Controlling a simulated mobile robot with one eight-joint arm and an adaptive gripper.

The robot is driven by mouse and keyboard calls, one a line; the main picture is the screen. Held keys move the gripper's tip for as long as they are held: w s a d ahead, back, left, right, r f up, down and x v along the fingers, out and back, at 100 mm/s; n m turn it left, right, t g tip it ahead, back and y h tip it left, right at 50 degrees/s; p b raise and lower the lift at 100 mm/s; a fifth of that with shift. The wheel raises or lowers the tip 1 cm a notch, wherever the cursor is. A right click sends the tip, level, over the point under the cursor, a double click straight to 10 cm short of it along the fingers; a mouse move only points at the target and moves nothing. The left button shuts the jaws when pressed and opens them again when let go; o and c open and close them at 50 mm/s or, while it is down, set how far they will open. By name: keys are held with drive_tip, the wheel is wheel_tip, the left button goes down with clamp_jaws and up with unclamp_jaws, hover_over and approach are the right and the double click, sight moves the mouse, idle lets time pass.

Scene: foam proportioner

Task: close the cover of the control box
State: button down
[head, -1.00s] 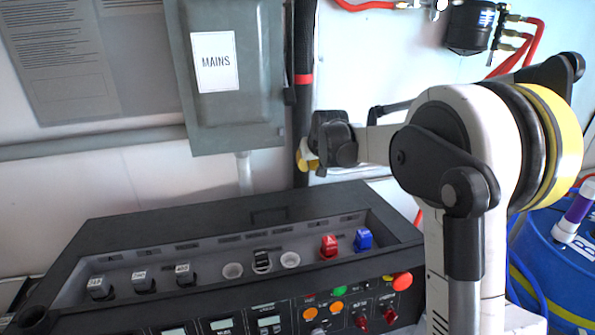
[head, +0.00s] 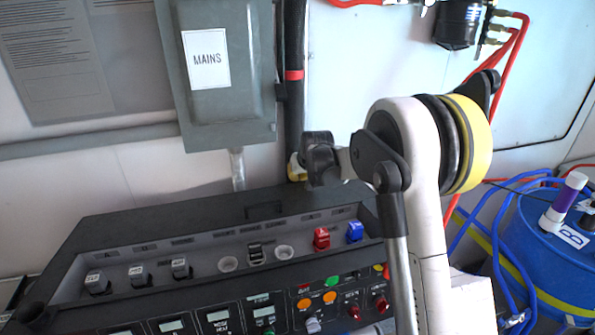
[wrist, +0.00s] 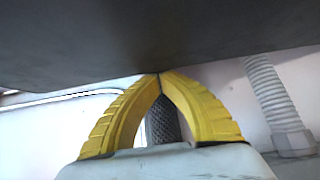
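The black control console (head: 130,222) has a recessed top strip of knobs and a sloped front panel. No separate raised cover can be made out on it. Above it, a grey wall box (head: 226,105) labelled MAINS hangs on the wall; whether its front is fully shut cannot be told. My gripper (head: 297,168) is mostly hidden behind my wrist, between the wall box's lower right corner and the console's back edge. In the wrist view my gripper's yellow fingers (wrist: 158,75) meet at the tips, with nothing visible between them. A large dark surface (wrist: 150,35) lies over the tips; contact cannot be told.
A grey conduit (head: 238,168) runs down from the wall box. A black pipe (head: 294,110) with a red band stands just right of it. A blue drum (head: 555,262) with hoses stands at the right. A ribbed conduit (wrist: 272,92) is right of the fingers in the wrist view.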

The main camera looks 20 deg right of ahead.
sight(314, 202)
drive_tip(key=shift+w+f, duration=0.1)
drive_tip(key=shift+f, duration=0.05)
drive_tip(key=s+r, duration=0.1)
drive_tip(key=s, duration=0.4)
drive_tip(key=s+r, duration=0.1)
drive_tip(key=s, duration=0.5)
drive_tip(key=s+r+b, duration=0.1)
drive_tip(key=s, duration=0.5)
drive_tip(key=shift+w, duration=0.15)
